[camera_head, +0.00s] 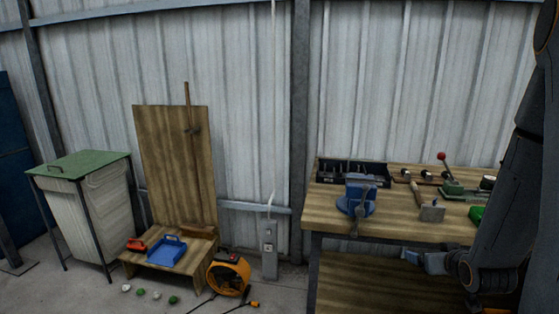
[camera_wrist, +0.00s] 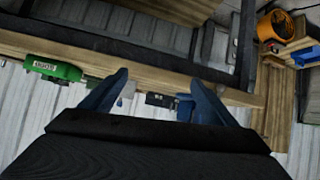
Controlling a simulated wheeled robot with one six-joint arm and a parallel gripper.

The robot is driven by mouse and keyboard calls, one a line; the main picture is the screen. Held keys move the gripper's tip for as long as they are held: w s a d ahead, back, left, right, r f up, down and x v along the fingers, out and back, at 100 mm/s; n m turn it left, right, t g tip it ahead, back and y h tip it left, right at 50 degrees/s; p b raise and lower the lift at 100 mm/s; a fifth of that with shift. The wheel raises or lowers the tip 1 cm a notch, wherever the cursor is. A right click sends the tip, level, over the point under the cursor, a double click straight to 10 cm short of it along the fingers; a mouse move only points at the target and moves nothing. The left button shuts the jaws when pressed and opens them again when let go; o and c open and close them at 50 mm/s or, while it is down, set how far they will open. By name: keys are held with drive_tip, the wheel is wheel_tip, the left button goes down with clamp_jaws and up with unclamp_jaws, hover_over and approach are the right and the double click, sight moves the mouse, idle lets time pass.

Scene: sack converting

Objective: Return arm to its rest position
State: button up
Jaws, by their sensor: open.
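My arm (camera_head: 500,190) comes down along the right side of the head view, dark and bent at a joint low in the picture. My gripper (camera_head: 424,261) has blue fingers that point left, in front of the workbench (camera_head: 335,215) and below its top edge in the picture. In the wrist view my gripper (camera_wrist: 157,86) shows two blue fingers spread well apart. Nothing is between them; the bench edge (camera_wrist: 150,75) lies beyond.
The bench carries a blue vise (camera_head: 356,196), a black tray (camera_head: 352,172), a hammer (camera_head: 430,209) and a red-knobbed clamp (camera_head: 450,182). At left stand a green-lidded bin (camera_head: 105,205), a low wooden stand (camera_head: 140,255) with a blue tray, and an orange fan (camera_head: 229,274).

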drive_tip(key=s+a+r+g, duration=0.1)
drive_tip(key=s+a+g, duration=0.2)
drive_tip(key=s+a, duration=0.3)
drive_tip(key=s+a+r+g+y, duration=0.1)
drive_tip(key=s+a+g, duration=0.3)
drive_tip(key=a, duration=0.6)
drive_tip(key=s+a+r+n+g+y, duration=0.1)
drive_tip(key=s+a+r+g, duration=0.1)
drive_tip(key=s+a, duration=0.6)
drive_tip(key=shift+s+a+r+g, duration=0.3)
drive_tip(key=shift+a+r+g, duration=0.1)
drive_tip(key=shift+g, duration=0.3)
